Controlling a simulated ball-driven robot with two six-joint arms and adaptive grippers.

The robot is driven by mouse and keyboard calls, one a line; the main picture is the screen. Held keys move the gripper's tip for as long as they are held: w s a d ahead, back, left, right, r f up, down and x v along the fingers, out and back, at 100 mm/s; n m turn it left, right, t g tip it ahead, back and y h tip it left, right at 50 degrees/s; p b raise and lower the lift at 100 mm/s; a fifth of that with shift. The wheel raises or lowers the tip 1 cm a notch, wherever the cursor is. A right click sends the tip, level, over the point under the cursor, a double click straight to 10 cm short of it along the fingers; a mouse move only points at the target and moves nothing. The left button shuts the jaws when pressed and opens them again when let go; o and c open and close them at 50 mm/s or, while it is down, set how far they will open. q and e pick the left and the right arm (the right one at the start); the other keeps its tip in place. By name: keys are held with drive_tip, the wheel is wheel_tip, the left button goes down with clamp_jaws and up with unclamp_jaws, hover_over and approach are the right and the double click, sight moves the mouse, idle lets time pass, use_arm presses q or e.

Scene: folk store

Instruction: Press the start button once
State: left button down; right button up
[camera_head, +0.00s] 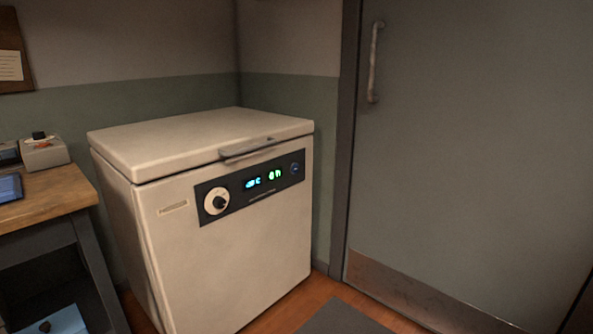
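A cream chest-shaped appliance (225,270) stands in the corner with its lid shut. A dark control panel (238,205) runs across the upper part of its front. The panel has a round dial (216,201) at the left and a lit blue and green display (263,179) in the middle. A small round button (295,167) with a bluish mark sits at the panel's right end. I cannot read a label that names it as the start button. Neither of my grippers is in view.
A wooden-topped table (60,192) stands at the left, with a small device (45,153) and a tablet-like object (9,188) on it. A grey door (480,150) with a vertical handle (375,62) is at the right. A dark mat (345,318) lies on the wooden floor in front.

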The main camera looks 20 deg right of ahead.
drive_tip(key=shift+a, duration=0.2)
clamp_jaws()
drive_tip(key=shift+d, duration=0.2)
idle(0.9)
